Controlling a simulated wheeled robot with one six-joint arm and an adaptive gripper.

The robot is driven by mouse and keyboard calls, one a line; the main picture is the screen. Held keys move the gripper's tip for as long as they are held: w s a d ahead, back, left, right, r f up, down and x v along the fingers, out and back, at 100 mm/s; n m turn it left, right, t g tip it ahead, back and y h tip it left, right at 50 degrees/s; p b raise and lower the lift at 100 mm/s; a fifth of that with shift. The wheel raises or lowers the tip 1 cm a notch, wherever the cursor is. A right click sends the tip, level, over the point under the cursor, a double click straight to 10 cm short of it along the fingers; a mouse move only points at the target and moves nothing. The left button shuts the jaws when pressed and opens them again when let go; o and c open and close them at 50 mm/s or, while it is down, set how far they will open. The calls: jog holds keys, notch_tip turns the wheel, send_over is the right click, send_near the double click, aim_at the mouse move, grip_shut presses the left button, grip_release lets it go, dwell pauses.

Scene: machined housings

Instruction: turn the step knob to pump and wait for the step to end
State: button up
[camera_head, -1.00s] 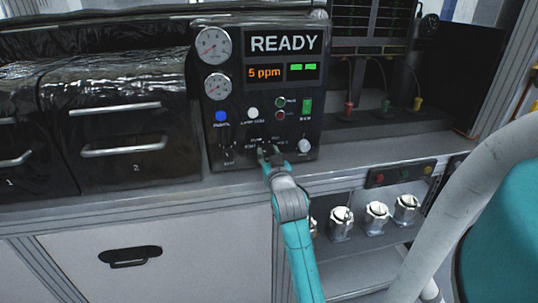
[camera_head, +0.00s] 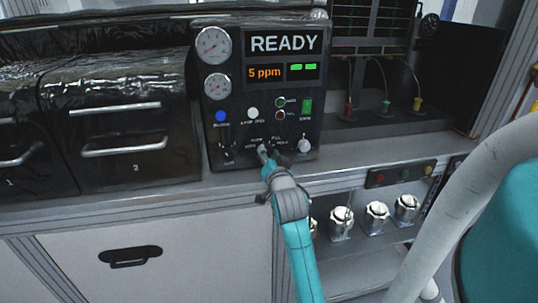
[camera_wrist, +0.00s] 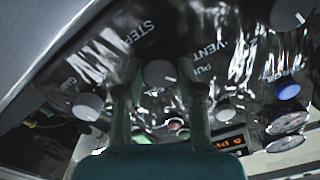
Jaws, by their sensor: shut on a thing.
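The black panel (camera_head: 240,130) has a screen (camera_head: 284,43) reading READY, with 5 ppm and two green bars below. The step knob (camera_wrist: 158,73) is a grey round knob between my fingers in the wrist view. Its white mark points right and slightly down, roughly toward the partly hidden label starting PU (camera_wrist: 203,73); the exact setting is unclear. VENT stands beside that label, and STEP is above the knob. My gripper (camera_head: 264,155) is at the panel's lower middle, shut on the step knob; its fingers (camera_wrist: 158,92) hide part of the lettering.
Another knob (camera_head: 304,146) is close to the right of my gripper. Wrapped drawers (camera_head: 130,135) stand to the left.

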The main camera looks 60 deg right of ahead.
jog(key=shift+m, duration=1.6)
jog(key=o, duration=1.1)
jog(key=shift+o, duration=0.2)
jog(key=v, duration=1.2)
jog(key=shift+f, duration=0.1)
